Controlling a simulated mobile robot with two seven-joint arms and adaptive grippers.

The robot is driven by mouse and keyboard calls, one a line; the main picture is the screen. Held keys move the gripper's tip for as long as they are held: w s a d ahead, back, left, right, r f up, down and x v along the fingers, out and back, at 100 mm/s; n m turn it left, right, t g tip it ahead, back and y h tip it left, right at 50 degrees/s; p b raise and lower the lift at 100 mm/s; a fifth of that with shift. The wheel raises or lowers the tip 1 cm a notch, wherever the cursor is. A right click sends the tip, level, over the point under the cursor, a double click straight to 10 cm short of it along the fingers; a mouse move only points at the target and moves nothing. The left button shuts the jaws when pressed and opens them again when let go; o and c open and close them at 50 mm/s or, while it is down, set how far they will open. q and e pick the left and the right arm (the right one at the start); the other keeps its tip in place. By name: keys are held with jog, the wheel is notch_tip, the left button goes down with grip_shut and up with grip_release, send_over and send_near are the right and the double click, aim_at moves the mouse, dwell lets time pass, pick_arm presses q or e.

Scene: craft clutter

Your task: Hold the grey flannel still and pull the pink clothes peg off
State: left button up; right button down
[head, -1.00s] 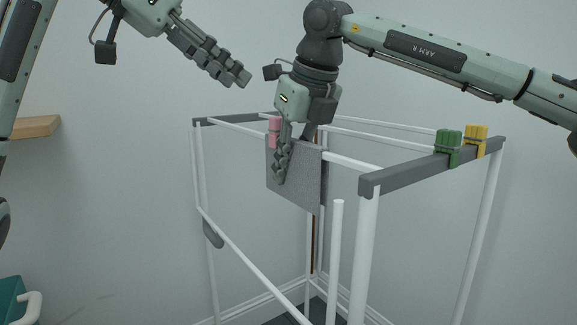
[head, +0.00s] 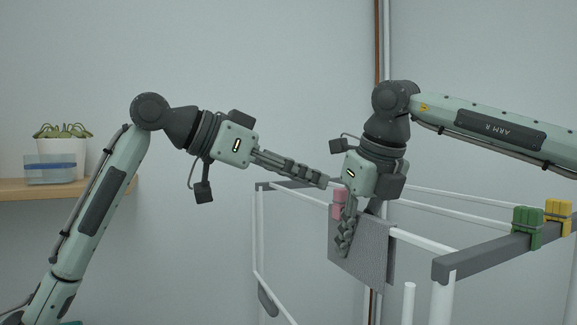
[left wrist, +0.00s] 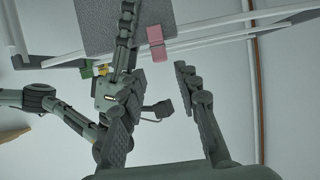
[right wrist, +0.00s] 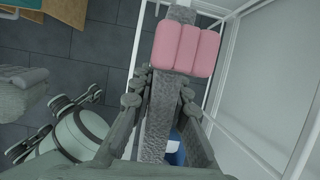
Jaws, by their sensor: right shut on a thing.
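The grey flannel (head: 376,250) hangs over the near white rail of the rack. It also shows in the left wrist view (left wrist: 96,28) and edge-on in the right wrist view (right wrist: 157,125). The pink clothes peg (head: 338,204) sits on the rail at the flannel's left top edge; it also shows in the left wrist view (left wrist: 157,43) and the right wrist view (right wrist: 187,48). My right gripper (head: 343,243) is shut on the flannel just beside the peg. My left gripper (left wrist: 155,72) is open and empty; its fingers point towards the peg, apart from it.
A green peg (head: 527,227) and a yellow peg (head: 557,212) sit on the rack's grey end bar (head: 470,258) at right. A wooden shelf (head: 60,189) at left bears a potted plant (head: 62,150) and a clear tub (head: 50,170). My two grippers are close together.

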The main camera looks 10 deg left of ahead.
aim_at(337, 188)
pick_arm(q)
jog(key=x, duration=0.8)
jog(key=shift+d+f, duration=0.1)
jog(key=shift+f, duration=0.05)
grip_shut()
dwell(0.4)
